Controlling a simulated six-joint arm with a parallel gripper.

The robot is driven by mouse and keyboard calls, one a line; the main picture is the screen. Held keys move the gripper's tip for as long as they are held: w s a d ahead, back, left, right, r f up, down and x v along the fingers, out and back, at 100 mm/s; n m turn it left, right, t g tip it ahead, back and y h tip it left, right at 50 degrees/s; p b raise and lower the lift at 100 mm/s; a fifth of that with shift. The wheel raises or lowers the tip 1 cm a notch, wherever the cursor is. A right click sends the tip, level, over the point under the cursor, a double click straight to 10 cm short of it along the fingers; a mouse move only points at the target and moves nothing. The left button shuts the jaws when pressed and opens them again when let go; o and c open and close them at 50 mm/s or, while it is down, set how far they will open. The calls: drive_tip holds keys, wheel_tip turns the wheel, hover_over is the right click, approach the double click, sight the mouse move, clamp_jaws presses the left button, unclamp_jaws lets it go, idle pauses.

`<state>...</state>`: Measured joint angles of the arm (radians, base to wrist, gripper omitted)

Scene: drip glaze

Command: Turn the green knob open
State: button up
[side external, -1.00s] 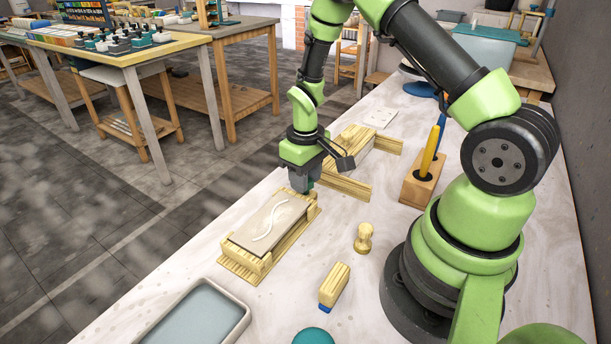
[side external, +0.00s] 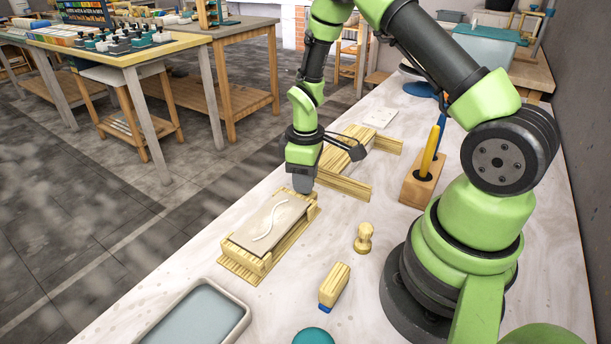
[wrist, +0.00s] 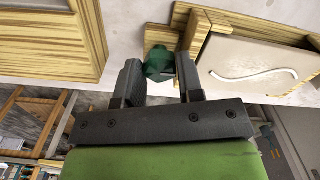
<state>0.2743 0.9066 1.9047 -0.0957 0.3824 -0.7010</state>
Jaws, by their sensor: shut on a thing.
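The green knob (wrist: 158,64) shows in the wrist view between my two fingers, at the end of a wooden frame. My gripper (wrist: 162,75) is shut on the knob, with a dark finger on each side of it. In the side view my gripper (side external: 303,186) points down at the far end of the wooden frame (side external: 240,268), and its fingers hide the knob. A grey slab (side external: 265,226) with a wavy white line lies on the frame, and it also shows in the wrist view (wrist: 250,60).
Beyond my gripper stands a second wooden frame (side external: 345,187). Nearer are a wooden stamp (side external: 363,238), a blue-tipped block (side external: 335,287), a teal ball (side external: 313,336) and a grey tray (side external: 243,316). A tool block (side external: 420,190) stands near my base.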

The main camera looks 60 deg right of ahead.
drive_tip(key=o, duration=0.9)
wheel_tip(320, 180, up, 10)
idle(0.3)
